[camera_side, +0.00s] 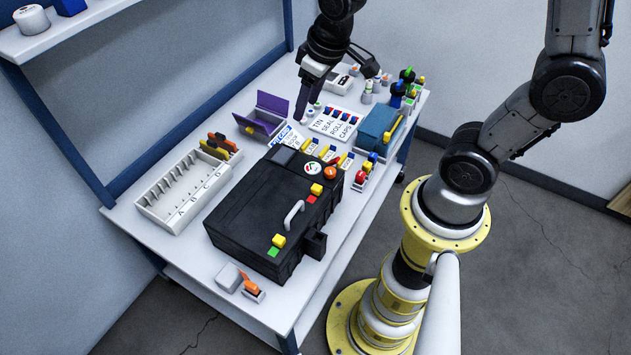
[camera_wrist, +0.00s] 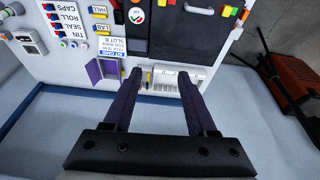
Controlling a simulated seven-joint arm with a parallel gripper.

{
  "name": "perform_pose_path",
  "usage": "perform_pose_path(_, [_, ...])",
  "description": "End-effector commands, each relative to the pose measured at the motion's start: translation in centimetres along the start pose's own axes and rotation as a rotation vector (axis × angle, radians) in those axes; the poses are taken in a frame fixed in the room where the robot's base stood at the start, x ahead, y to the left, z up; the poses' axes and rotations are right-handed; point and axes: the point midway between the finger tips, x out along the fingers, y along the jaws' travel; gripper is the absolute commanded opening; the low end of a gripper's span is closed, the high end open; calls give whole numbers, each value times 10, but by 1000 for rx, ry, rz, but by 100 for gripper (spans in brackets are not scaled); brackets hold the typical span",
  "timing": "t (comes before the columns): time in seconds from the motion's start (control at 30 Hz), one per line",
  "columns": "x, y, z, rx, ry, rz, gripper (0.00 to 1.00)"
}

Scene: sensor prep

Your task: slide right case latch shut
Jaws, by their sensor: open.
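The black case (camera_side: 250,215) lies closed on the table, with a grey handle (camera_side: 293,214) on its lid. One yellow latch block (camera_side: 316,188) sits beside a red mark (camera_side: 311,199). Another yellow latch block (camera_side: 279,241) sits beside a green mark (camera_side: 273,252). In the wrist view, the case (camera_wrist: 180,35) is at the top, with the yellow and green pair (camera_wrist: 231,11) at its upper right. I cannot tell which latch is called right. My gripper (camera_side: 301,119) is open and empty, above the table's far part, clear of both latches. Its purple fingers (camera_wrist: 160,76) are wide apart.
A white divided tray (camera_side: 170,213) stands left of the case, and an open purple box (camera_side: 262,122) behind it. A labelled white rack (camera_side: 335,124) and a blue box (camera_side: 377,126) stand at the back right. Small parts (camera_side: 238,281) lie at the front.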

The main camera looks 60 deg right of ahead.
Motion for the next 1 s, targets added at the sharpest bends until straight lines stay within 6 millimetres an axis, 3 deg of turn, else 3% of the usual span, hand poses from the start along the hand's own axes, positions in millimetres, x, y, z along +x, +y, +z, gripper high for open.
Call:
perform_pose_path(0.03, [30, 2, 4, 4, -66, -3, 57])
perform_pose_path(0.1, [62, 4, 13, 9, -137, -6, 57])
perform_pose_path(0.2, [93, 6, 30, 18, -223, -12, 57])
perform_pose_path(0.33, [110, 6, 48, 25, -289, -16, 57])
perform_pose_path(0.57, [129, 6, 56, 28, -301, -17, 57])
perform_pose_path(1.0, [209, 4, 81, 28, -301, -17, 57])
